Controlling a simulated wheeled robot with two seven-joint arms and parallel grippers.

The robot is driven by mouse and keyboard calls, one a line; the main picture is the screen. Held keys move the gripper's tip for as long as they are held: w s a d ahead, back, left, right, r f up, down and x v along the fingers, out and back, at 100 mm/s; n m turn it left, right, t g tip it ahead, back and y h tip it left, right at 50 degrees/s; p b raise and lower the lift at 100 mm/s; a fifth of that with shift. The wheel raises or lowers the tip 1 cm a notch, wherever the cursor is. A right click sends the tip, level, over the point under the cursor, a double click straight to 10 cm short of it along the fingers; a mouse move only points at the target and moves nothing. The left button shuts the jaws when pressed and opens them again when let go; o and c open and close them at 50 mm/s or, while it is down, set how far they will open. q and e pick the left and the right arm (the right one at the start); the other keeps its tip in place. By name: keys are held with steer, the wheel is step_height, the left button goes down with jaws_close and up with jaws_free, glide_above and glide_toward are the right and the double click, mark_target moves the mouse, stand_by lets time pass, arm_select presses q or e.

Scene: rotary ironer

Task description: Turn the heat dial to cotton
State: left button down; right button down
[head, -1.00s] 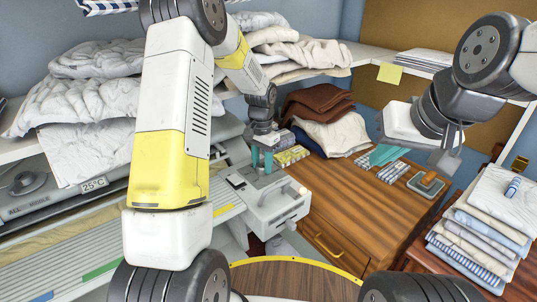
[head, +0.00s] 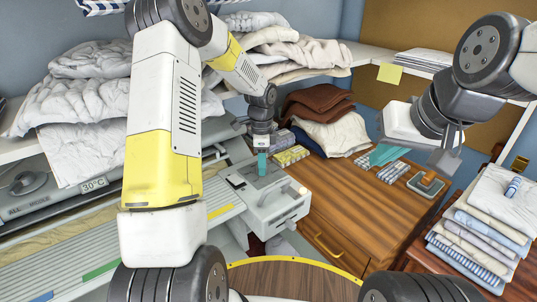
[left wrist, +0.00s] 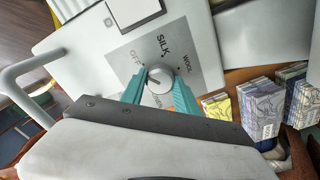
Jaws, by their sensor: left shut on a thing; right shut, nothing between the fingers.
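The heat dial (left wrist: 159,78) is a round grey-white knob on a grey plate in the left wrist view. Around it I read OFF, SILK and WOOL; another label below is partly hidden by my fingers, and I see no cotton label. The dial's pointer direction is too small to tell surely. My left gripper (left wrist: 158,88) is shut on the dial, one teal finger on each side. In the head view my left gripper (head: 262,163) points down onto the ironer's end box (head: 278,205), hiding the dial. My right gripper (head: 384,155) is shut and empty above the wooden cabinet.
A display (head: 94,184) on the ironer reads 30°C. The wooden cabinet (head: 345,215) right of the end box carries folded cloths (head: 335,135) and small patterned bundles (head: 392,172). A linen stack (head: 490,220) stands far right. The cabinet's front top is clear.

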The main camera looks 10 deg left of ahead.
arm_select(q)
steer(key=shift+w+r+m, duration=0.1)
steer(key=shift+m, duration=0.5)
steer(key=c, duration=0.9)
jaws_free()
